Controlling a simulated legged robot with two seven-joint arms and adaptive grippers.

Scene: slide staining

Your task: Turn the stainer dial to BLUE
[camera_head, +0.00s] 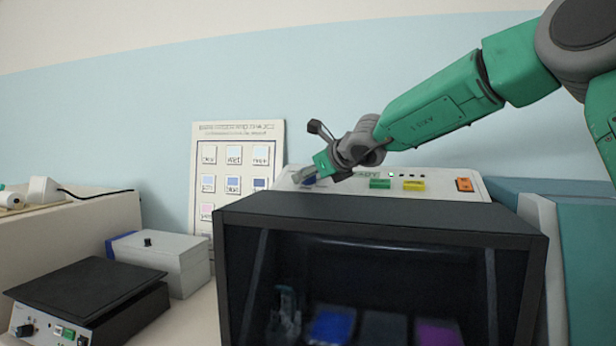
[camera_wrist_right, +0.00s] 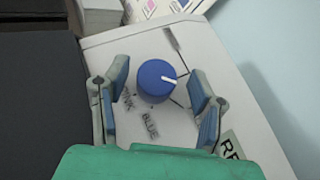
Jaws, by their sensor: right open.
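The stainer dial (camera_wrist_right: 150,76) is a round blue knob on the white panel (camera_wrist_right: 200,48), seen in the right wrist view. Its white pointer mark points to the right in that view, not at the BLUE label (camera_wrist_right: 150,126) below the knob. A PINK label (camera_wrist_right: 127,98) is at lower left, and another label at the top is too blurred to read. My right gripper (camera_wrist_right: 160,80) is open, with one finger on each side of the knob and visible gaps between. In the head view, my right gripper (camera_head: 308,174) is at the panel's left end. My left gripper is not in view.
The dark-fronted stainer (camera_head: 380,225) stands below the panel, which carries green (camera_head: 380,184), yellow (camera_head: 414,185) and orange (camera_head: 464,184) buttons. A wall chart (camera_head: 237,140) is behind. A grey box (camera_head: 170,255) and a black-topped device (camera_head: 85,285) stand at left.

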